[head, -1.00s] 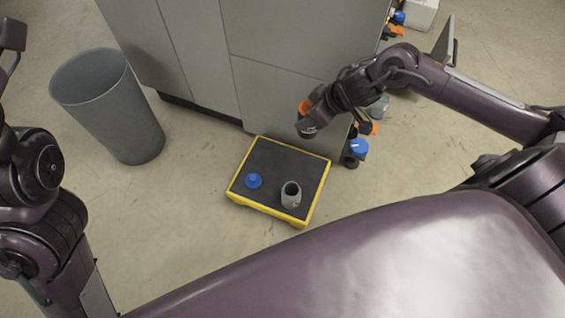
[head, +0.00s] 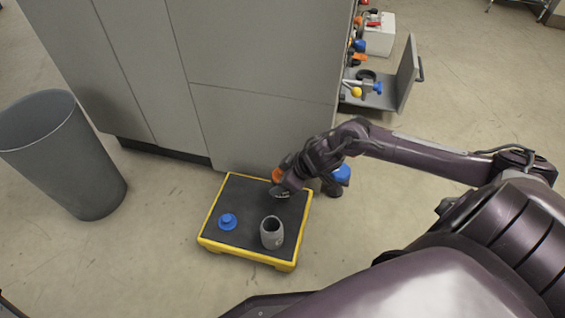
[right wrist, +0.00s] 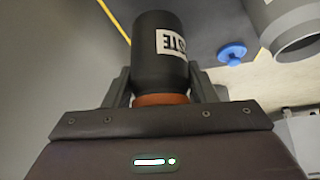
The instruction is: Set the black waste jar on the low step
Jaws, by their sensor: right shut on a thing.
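The black waste jar (right wrist: 160,60), with a white label and an orange band, is held by my right gripper (right wrist: 162,98), whose fingers close on it at the orange end. In the head view my right gripper (head: 287,182) has the jar over the back right part of the low step (head: 238,190), a black-topped platform with yellow edges. The jar is partly hidden there, and I cannot tell whether it touches the step. My left gripper is not in view.
A blue lid-like piece (head: 228,222) and an open grey cup (head: 271,233) stand on the step's front half. A grey cabinet (head: 265,120) rises right behind it. A grey bin (head: 62,160) stands left. An open drawer (head: 385,95) holds small items at the back right.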

